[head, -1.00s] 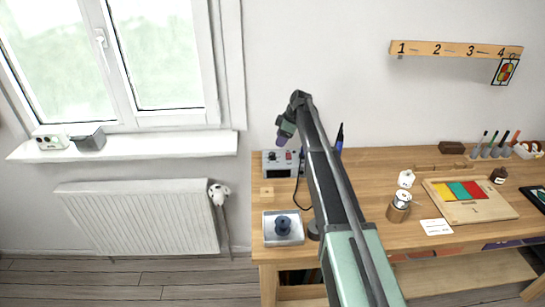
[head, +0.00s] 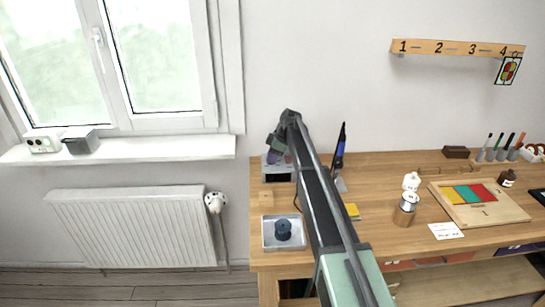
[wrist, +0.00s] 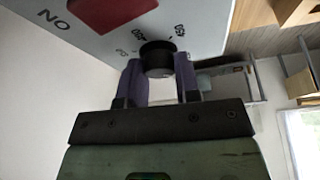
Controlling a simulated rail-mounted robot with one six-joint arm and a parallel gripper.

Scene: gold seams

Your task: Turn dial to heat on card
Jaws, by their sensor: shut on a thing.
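The dial (wrist: 157,52) is a black round knob on the light front panel (wrist: 195,22) of the soldering station, with printed numbers around it. My gripper (wrist: 158,72) has its two purple fingers on either side of the dial and is shut on it. In the head view the soldering station (head: 279,174) stands at the back left of the bench, and my gripper (head: 278,155) is in front of it, hiding the dial. The white card (head: 446,231) lies near the front of the bench; its writing is too small to read.
A blue soldering iron (head: 340,145) stands right of my arm. A metal tray (head: 268,242) with a dark spool (head: 283,229) is at the front left. A can (head: 408,203) and a wooden board (head: 500,212) with coloured panes are to the right.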

